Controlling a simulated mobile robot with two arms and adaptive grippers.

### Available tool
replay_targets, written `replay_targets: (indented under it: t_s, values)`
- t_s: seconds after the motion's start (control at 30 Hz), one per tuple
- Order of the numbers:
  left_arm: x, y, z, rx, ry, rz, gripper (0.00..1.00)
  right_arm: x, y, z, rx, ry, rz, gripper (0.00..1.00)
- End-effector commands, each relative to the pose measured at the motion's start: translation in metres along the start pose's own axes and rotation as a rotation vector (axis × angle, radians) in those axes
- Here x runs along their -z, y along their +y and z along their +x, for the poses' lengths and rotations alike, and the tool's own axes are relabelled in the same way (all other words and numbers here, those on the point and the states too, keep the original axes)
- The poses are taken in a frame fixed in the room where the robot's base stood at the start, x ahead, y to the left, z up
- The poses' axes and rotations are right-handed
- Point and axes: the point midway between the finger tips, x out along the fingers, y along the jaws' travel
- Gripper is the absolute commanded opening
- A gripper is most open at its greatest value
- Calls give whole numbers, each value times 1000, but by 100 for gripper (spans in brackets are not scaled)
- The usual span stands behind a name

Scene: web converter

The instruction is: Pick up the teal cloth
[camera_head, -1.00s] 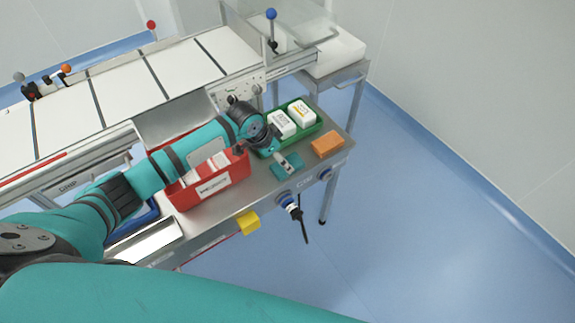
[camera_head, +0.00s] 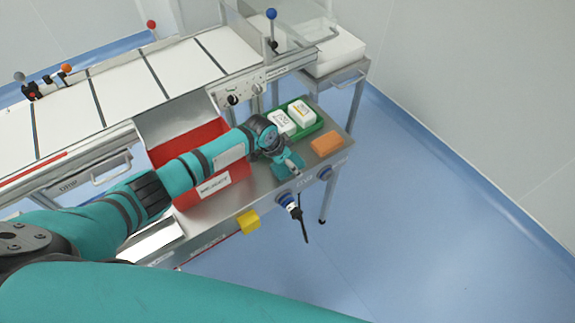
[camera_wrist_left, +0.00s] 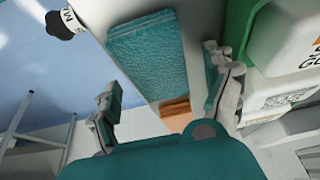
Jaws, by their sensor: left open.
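The teal cloth (camera_head: 284,170) lies folded flat near the front edge of the steel shelf, between the red bin and an orange block. In the left wrist view the cloth (camera_wrist_left: 148,48) lies beyond the open fingers and between their lines. My left gripper (camera_head: 293,162) is over the cloth in the head view and hides part of it. In the wrist view the left gripper (camera_wrist_left: 162,85) is open and empty, its two fingers wide apart. Whether it touches the cloth I cannot tell. My right gripper is out of view.
A green tray (camera_head: 319,130) with white boxes stands just behind the cloth. The orange block (camera_head: 327,143) is to its right and a red bin (camera_head: 235,190) to its left. Knobs and a yellow block (camera_head: 248,222) sit on the shelf's front side.

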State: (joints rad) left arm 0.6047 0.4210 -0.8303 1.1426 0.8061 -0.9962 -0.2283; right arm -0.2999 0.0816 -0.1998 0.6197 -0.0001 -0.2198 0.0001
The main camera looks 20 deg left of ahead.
Motion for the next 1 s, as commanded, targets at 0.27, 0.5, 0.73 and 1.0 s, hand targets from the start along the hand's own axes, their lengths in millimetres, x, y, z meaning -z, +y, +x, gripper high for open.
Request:
replay_targets:
  t_s: [0.27, 0.5, 0.73, 1.0]
  values:
    - [-1, 0, 2, 0, -1, -1, 85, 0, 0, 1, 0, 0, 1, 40]
    - [-2, 0, 4, 0, 0, -1, 74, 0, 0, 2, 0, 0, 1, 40]
    - [-2, 2, 5, -4, -2, -1, 44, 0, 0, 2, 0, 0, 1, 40]
    - [-4, 5, 6, -9, -5, -1, 32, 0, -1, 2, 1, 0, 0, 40]
